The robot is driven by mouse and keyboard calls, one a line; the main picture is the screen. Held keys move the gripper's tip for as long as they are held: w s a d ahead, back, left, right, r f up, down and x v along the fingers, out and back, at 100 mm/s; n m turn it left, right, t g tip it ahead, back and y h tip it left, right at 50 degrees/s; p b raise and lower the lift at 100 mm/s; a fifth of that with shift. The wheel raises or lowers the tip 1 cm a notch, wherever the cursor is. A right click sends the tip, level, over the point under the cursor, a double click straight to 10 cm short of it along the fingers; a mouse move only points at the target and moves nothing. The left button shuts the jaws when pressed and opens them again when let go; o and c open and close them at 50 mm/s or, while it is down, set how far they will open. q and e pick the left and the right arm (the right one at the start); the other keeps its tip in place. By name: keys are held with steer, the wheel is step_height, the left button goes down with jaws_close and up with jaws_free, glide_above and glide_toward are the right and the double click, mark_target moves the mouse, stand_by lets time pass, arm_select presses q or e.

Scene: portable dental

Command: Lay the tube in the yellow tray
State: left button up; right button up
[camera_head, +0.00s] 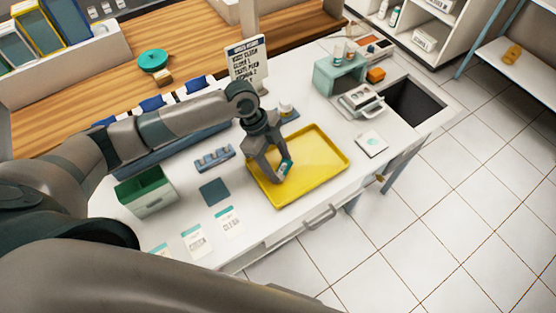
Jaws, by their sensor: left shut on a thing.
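The yellow tray (322,158) lies flat on the white worktop, near its front edge. My left gripper (281,174) reaches down over the left part of the tray, its fingers pointing down. It is shut on the tube (286,168), a small teal and white piece showing between the fingers. The fingers hide part of the tube. I cannot tell whether the tube touches the tray floor. My right gripper is not in view.
A green box (146,197), a blue rack (214,158) and a dark blue square (215,192) stand left of the tray. A sign (246,60) stands behind. A white pad (371,144) and a teal box (338,76) are to the right. The tray's right half is bare.

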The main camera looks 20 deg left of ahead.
arm_select(q)
steer(key=shift+f, duration=0.1)
steer(key=o, duration=1.1)
steer(key=b+v, duration=0.3)
steer(key=v, duration=1.4)
steer(key=shift+r+b, duration=0.25)
steer(key=shift+b, duration=0.1)
